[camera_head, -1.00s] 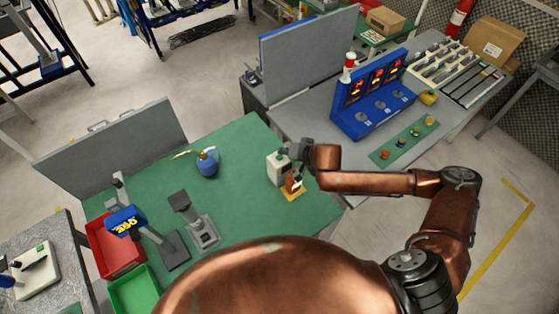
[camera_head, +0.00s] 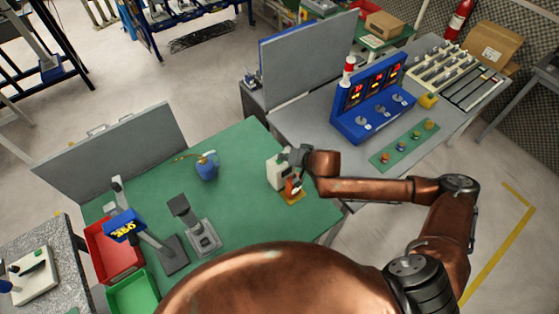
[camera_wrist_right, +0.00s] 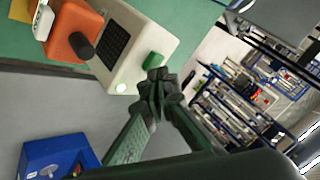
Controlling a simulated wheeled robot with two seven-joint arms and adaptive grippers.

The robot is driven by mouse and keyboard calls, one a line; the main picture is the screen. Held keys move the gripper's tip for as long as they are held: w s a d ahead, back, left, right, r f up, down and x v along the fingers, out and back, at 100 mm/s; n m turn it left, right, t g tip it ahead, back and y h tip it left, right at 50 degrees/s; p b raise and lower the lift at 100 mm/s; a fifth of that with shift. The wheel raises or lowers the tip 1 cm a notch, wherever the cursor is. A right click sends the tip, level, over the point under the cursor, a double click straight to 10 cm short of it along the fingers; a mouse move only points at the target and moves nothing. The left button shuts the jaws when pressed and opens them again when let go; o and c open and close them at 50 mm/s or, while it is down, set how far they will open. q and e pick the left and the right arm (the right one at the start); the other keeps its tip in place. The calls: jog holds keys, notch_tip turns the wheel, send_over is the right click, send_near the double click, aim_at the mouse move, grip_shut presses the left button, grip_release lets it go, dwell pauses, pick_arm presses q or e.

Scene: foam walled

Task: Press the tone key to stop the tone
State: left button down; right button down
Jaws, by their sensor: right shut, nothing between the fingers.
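The tone box is a pale box (camera_head: 274,173) at the right part of the green bench mat. In the right wrist view it (camera_wrist_right: 138,34) shows a dark grille, a glowing pale-green lamp (camera_wrist_right: 120,88) and a green key (camera_wrist_right: 153,61) on its edge side. My right gripper (camera_head: 291,160) is at the box's upper right side in the head view. In the wrist view its shut, empty fingertips (camera_wrist_right: 156,82) are right beside the green key; I cannot tell whether they touch it. My left gripper is not in view.
An orange device (camera_wrist_right: 74,32) with a black knob stands beside the box. A blue flask (camera_head: 207,166), a grey stand (camera_head: 203,237) and red (camera_head: 112,262) and green (camera_head: 133,291) bins share the bench. A blue display panel (camera_head: 370,98) stands on the grey table behind my arm.

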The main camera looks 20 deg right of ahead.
jog(key=shift+f, duration=0.2)
dwell(0.5)
jog(key=shift+f, duration=0.3)
jog(key=shift+s+r+p, duration=0.1)
jog(key=shift+r+p, duration=0.25)
jog(key=shift+p, duration=0.55)
jog(key=shift+r, duration=0.15)
notch_tip(320, 180, up, 6)
jog(key=p, duration=0.7)
